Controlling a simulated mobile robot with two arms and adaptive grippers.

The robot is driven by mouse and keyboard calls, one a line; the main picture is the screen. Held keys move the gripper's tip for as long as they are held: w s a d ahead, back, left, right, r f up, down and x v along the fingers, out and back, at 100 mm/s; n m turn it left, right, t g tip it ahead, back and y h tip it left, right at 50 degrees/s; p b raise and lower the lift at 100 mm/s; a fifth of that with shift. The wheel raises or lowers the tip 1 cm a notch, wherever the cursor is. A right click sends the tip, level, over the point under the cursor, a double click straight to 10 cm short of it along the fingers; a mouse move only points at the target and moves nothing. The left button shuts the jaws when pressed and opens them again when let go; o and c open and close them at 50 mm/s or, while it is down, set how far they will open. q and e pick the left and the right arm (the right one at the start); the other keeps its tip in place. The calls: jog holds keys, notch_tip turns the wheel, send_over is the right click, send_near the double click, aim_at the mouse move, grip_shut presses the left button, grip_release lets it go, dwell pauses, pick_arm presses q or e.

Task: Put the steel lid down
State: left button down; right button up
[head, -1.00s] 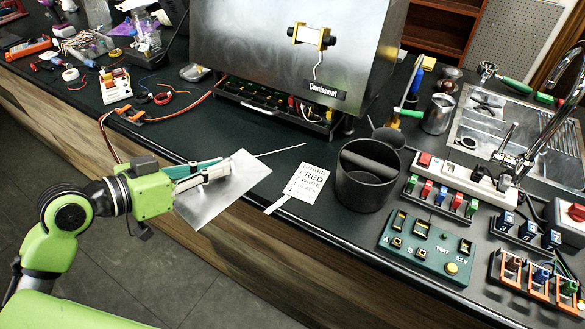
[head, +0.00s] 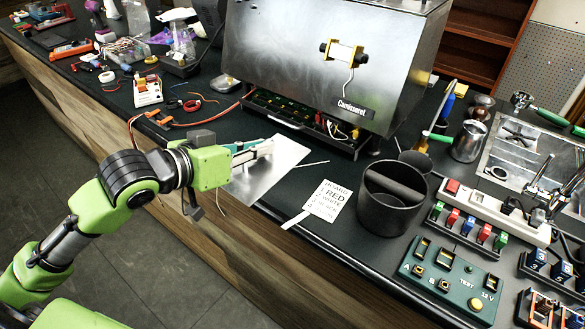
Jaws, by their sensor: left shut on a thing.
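The steel lid (head: 273,168) is a thin, flat, shiny plate at the counter's front edge, left of the centre of the head view. My left gripper (head: 262,148) is shut on the lid near its left edge, and the fingers cover part of it. The lid lies low over the dark counter; I cannot tell whether it touches the surface all along. My right gripper is not in view.
The steel brewer (head: 310,65) stands behind, with its open tray (head: 290,118) below. A printed card (head: 326,200) and a black knock bin (head: 388,200) are to the right. A thin rod (head: 311,164) lies beside the lid. Cables (head: 200,115) run at the left.

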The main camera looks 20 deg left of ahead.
pick_arm(q)
jog(key=x, duration=0.4)
jog(key=shift+s+d+r+p, duration=0.1)
jog(key=shift+d+r+p, duration=0.05)
jog(key=shift+d+p, duration=0.2)
send_over(292, 178)
jog(key=f, duration=0.5)
jog(key=shift+s+a+f, duration=0.1)
jog(key=shift+a+f, duration=0.1)
jog(key=shift+f, duration=0.1)
jog(key=f, duration=0.3)
jog(key=shift+w+d+f+p, duration=0.15)
jog(key=shift+w+d+p, duration=0.1)
jog(key=shift+w+p, duration=0.1)
jog(key=shift+s+f, duration=0.1)
jog(key=shift+f, duration=0.25)
jog(key=c, duration=2.2)
grip_release()
jog(key=shift+s+a, duration=0.1)
jog(key=b+v, duration=0.1)
jog(key=v, duration=0.9)
jog(key=shift+s+a, duration=0.15)
jog(key=shift+s, duration=0.1)
jog(key=shift+s+a+r, duration=0.2)
jog(key=shift+s+r, duration=0.2)
jog(key=shift+s, duration=0.15)
